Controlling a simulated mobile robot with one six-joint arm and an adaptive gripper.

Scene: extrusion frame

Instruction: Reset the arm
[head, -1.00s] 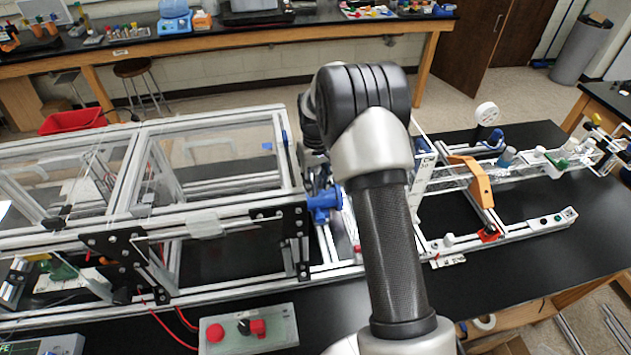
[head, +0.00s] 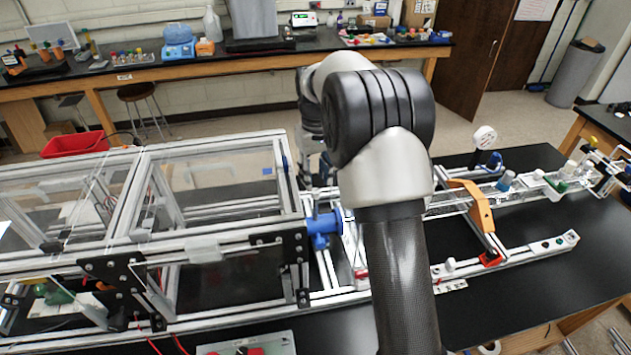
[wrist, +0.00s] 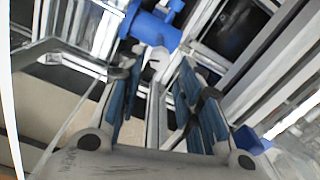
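My arm crosses the middle of the head view, its black elbow cap at the top of the carbon tube. My gripper (wrist: 155,100) shows in the wrist view with its two blue-padded fingers apart and nothing held between them. A metal rail and a blue fitting (wrist: 152,27) lie beyond the fingertips. I cannot tell how far off they are. In the head view the arm hides the gripper.
A clear-panelled extrusion frame (head: 215,245) fills the left of the black bench. A blue fitting (head: 322,228) is at its right end. An orange bracket (head: 479,207) stands on rails to the right. A control box (head: 245,346) sits in front.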

